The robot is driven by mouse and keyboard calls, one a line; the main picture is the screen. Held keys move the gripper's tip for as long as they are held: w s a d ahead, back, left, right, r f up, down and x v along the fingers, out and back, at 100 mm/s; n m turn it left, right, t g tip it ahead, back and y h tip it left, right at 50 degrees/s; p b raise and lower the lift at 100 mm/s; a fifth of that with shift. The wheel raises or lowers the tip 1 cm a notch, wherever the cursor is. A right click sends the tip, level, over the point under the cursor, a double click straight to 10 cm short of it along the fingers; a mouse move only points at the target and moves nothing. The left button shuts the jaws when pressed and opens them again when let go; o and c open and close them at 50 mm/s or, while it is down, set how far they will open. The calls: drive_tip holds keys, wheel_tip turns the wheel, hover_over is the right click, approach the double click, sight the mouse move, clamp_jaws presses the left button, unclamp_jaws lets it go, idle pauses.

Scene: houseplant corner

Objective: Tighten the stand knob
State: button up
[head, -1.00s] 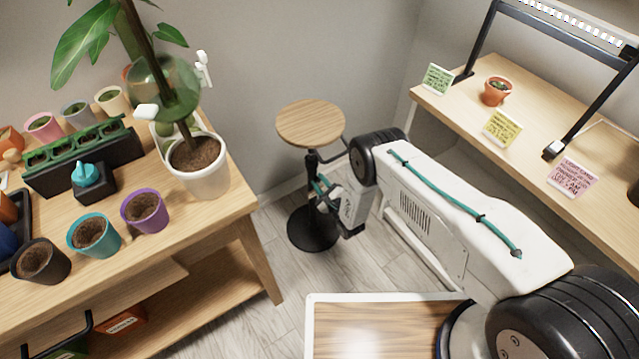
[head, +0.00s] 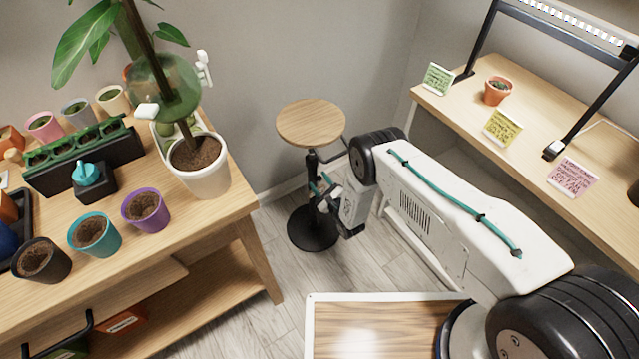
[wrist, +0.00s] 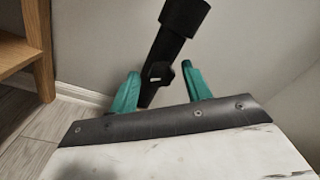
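The stand (head: 310,124) has a round wooden top, a black post and a round black base on the floor. In the wrist view its black post (wrist: 176,32) runs tilted from the top down between my fingers. A small knob (wrist: 155,73) with a pale part shows on the post, between the fingertips. My gripper (head: 319,188) is at the post below the top. In the wrist view my gripper (wrist: 160,88) has its two teal fingers apart, one on each side of the post, with visible gaps. Contact with the knob does not show.
A wooden plant bench (head: 262,262) stands left, with a large potted plant (head: 203,178) near its corner. A shelf table (head: 440,100) with a lamp, cards and a small pot is at right. Bare floor surrounds the stand's base.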

drive_tip(key=v, duration=0.7)
drive_tip(key=shift+s+d, duration=0.25)
drive_tip(key=shift+s, duration=0.1)
